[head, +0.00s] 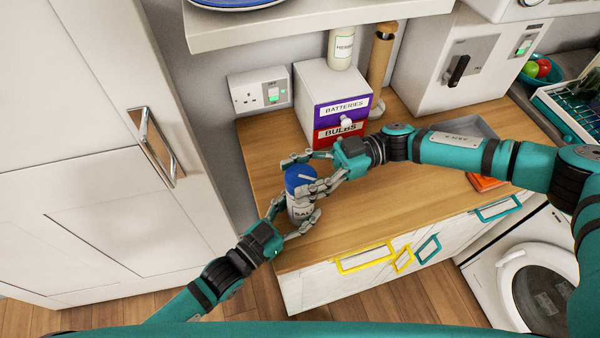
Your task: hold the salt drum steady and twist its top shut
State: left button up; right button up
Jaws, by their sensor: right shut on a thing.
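Behind the drum, a drawer box (340,100) labelled BATTERIES and BULBS stands against the wall by a socket (260,92). A grey tray (465,133) lies to the right. A tall cabinet (80,180) is at left.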

jog(key=shift+w+n+g+h, duration=0.15)
jog(key=shift+n+g+h, duration=0.25)
jog(key=shift+n+g, duration=0.25)
jog(key=shift+g, duration=0.35)
jog(key=o, duration=1.2)
pick_arm(q)
jog(key=shift+c, duration=0.2)
pick_arm(e)
jog(key=v, duration=1.2)
jog(key=shift+r, duration=0.1)
pick_arm(q)
jog(key=o, duration=1.5)
jog(key=shift+c, duration=0.2)
